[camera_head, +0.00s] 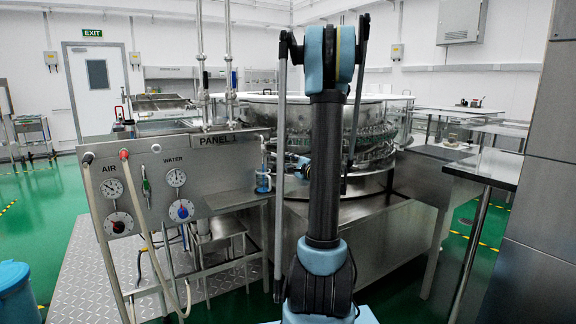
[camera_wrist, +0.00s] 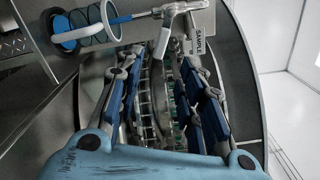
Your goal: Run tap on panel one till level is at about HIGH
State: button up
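Panel one (camera_head: 215,139), a steel board lettered PANEL 1, stands at the left in the head view. A small tap (camera_head: 264,152) is at its right edge, with a clear and blue vessel (camera_head: 262,182) below it. In the wrist view the tap (camera_wrist: 168,22) lies just beyond my fingertips, and the vessel (camera_wrist: 92,24) is at upper left. I cannot read its level or a HIGH mark. My gripper (camera_wrist: 155,58) is open and empty, its fingers on either side of a gap. In the head view, my gripper (camera_head: 291,158) is partly hidden by my arm.
A large round washer (camera_head: 370,135) with rows of glass vials stands close behind and right of my gripper. A SAMPLE label (camera_wrist: 199,40) is near the tap. AIR (camera_head: 119,223) and WATER (camera_head: 181,210) knobs with gauges are on the panel. A steel table (camera_head: 490,167) is right.

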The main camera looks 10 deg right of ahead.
aim_at(273, 155)
jog(key=shift+w, duration=0.2)
jog(key=c, duration=0.7)
jog(key=w+r+n+g, duration=0.1)
jog(key=w+n, duration=0.1)
jog(key=n, duration=0.1)
jog(key=w+d+r+n+g+y, duration=0.1)
jog(key=w+r+n+g, duration=0.1)
jog(key=n, duration=0.2)
jog(key=w+r+n+g, duration=0.1)
jog(key=w+r+n, duration=0.1)
jog(key=w+n, duration=0.1)
jog(key=shift+d+r+n+g+y, duration=0.25)
jog(key=shift+d+n+g+y, duration=0.05)
jog(key=shift+n, duration=0.2)
grip_shut()
jog(key=s+d+r+n+g+h, duration=0.1)
jog(key=d+r+n+g, duration=0.3)
jog(key=r+n, duration=0.55)
jog(key=w+a+f+g, duration=0.1)
jog(key=w+a+f, duration=0.3)
jog(key=a+f, duration=0.3)
jog(key=shift+w+a+f, duration=0.25)
jog(key=shift+w+f, duration=0.15)
jog(key=shift+f, duration=1.4)
